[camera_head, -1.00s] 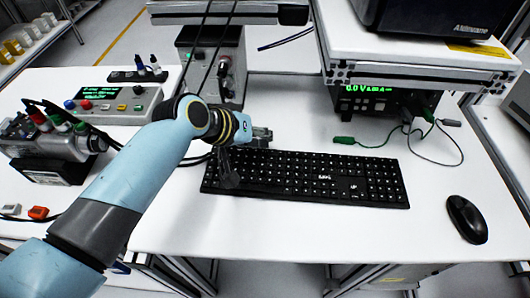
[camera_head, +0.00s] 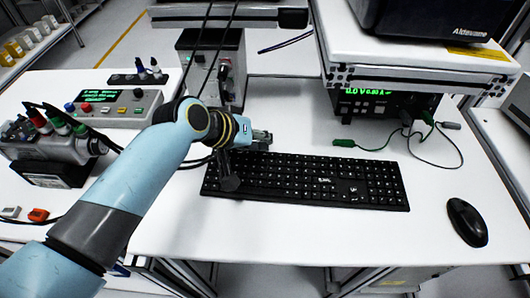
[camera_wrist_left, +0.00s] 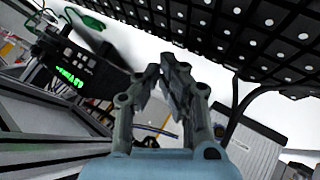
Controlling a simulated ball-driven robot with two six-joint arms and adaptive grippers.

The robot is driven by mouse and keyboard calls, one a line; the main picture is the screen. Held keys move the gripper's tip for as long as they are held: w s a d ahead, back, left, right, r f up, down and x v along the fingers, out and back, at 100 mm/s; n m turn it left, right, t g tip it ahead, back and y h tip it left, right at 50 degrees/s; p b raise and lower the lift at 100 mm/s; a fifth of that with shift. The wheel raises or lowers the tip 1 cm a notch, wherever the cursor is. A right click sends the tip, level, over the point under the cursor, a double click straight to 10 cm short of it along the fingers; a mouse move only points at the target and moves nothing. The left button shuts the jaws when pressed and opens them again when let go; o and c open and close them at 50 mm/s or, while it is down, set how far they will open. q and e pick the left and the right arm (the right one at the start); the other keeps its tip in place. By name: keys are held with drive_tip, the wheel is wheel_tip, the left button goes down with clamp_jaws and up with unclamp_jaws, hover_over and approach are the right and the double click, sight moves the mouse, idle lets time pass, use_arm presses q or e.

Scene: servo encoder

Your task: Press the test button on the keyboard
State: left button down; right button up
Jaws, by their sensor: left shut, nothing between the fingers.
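The black keyboard (camera_head: 310,180) lies on the white table in the head view, and its keys (camera_wrist_left: 230,30) fill the top right of the left wrist view. I cannot pick out a key marked as the test button. My left gripper (camera_head: 230,182) is over the left end of the keyboard, with its fingers pointing down. In the left wrist view the left gripper (camera_wrist_left: 168,72) is shut with nothing held, its fingertips close to the keyboard's edge. Whether it touches a key I cannot tell. My right gripper is not in view.
A black mouse (camera_head: 467,222) lies right of the keyboard. A power supply with a green display (camera_head: 370,103) and cables stands behind it. A grey control box (camera_head: 115,105) with coloured buttons is at the left. The table front (camera_head: 330,235) is clear.

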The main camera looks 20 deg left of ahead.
use_arm(q)
drive_tip(key=shift+f, duration=0.1)
drive_tip(key=shift+f, duration=0.3)
drive_tip(key=shift+f+b, duration=0.35)
drive_tip(key=shift+f, duration=0.05)
idle(0.7)
idle(0.3)
drive_tip(key=shift+r+p, duration=0.85)
drive_tip(key=shift+p, duration=0.1)
